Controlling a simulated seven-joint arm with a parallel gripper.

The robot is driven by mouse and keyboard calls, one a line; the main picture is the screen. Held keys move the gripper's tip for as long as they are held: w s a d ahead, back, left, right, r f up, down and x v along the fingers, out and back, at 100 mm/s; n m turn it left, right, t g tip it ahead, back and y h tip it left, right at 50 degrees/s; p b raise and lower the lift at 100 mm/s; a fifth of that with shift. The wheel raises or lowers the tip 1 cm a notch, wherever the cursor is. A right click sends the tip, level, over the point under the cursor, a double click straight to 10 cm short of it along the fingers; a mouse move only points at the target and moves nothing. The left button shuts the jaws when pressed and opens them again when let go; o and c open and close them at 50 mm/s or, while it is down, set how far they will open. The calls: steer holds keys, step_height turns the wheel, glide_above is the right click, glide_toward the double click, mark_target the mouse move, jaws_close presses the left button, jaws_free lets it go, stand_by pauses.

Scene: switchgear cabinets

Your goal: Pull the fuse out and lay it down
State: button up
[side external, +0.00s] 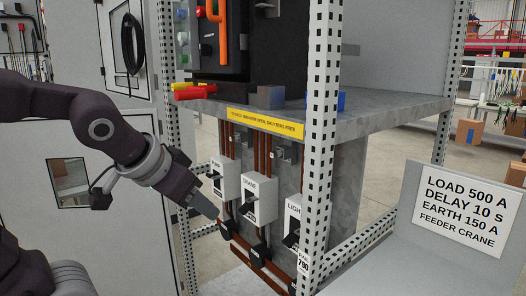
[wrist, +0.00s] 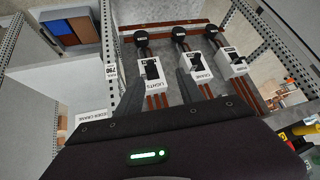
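Three white fuse units with black handles stand in a row on brown busbars: one at left with a partly readable label (side external: 225,178), one marked CRANE (side external: 259,199), and one marked LIGHTS (side external: 294,222), partly behind a post. In the wrist view LIGHTS (wrist: 153,78), CRANE (wrist: 197,68) and the third unit (wrist: 232,60) are all seated. My gripper (side external: 212,212) is in front of the row, low at left; in the wrist view its fingers (wrist: 160,82) are apart on either side of LIGHTS in the picture. I see nothing held. Contact cannot be told.
A perforated post (side external: 322,120) stands before the row at right. A grey shelf (side external: 390,108) with a yellow label (side external: 265,122) is above. A grey surface (side external: 420,260) at front right is bare around a sign (side external: 465,212) reading FEEDER CRANE.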

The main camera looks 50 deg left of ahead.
steer(key=w+a+r+n+t+y, duration=0.1)
steer(key=w+a+r+t+y, duration=0.3)
steer(key=w+a, duration=0.8)
steer(key=m+t+h, duration=0.2)
steer(key=m+h, duration=0.2)
steer(key=h, duration=0.3)
glide_toward(272, 154)
steer(key=w, duration=0.1)
steer(key=x, duration=0.7)
steer(key=shift+f, duration=0.2)
jaws_close()
steer(key=c, duration=0.8)
jaws_free()
jaws_close()
steer(key=shift+s, duration=0.8)
